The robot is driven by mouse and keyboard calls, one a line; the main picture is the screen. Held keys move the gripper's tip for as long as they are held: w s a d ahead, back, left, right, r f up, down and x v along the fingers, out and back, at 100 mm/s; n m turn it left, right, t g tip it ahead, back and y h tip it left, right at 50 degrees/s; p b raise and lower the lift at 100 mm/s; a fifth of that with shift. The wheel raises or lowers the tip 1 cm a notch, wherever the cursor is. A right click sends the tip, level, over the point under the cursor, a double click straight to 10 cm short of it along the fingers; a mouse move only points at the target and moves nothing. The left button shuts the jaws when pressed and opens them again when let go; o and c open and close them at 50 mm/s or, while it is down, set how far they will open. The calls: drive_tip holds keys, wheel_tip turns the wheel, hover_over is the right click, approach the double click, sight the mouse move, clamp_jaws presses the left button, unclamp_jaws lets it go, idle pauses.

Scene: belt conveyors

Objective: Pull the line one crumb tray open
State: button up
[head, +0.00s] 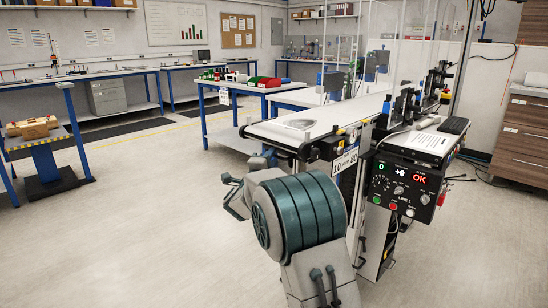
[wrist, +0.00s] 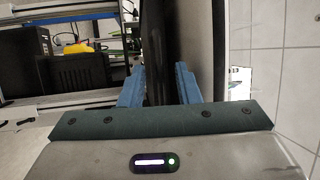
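The line one conveyor (head: 335,115) has a pale belt and stands right of centre in the head view. I cannot pick out the crumb tray for certain; my arm covers part of the conveyor's near end. In the wrist view my gripper (wrist: 159,80) has two blue fingers set well apart. A dark, rounded upright bar (wrist: 158,45) runs between them; I cannot tell whether it is part of the tray or whether the fingers touch it. My gripper is not clear in the head view.
A blue-legged table (head: 225,86) with red and green bins stands left of the conveyor. A small stand (head: 45,165) holds a wooden object at far left. A drawer cabinet (head: 520,135) stands at right. The pale floor (head: 130,240) at left is clear.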

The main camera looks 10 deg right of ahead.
drive_tip(key=shift+x, duration=1.2)
clamp_jaws()
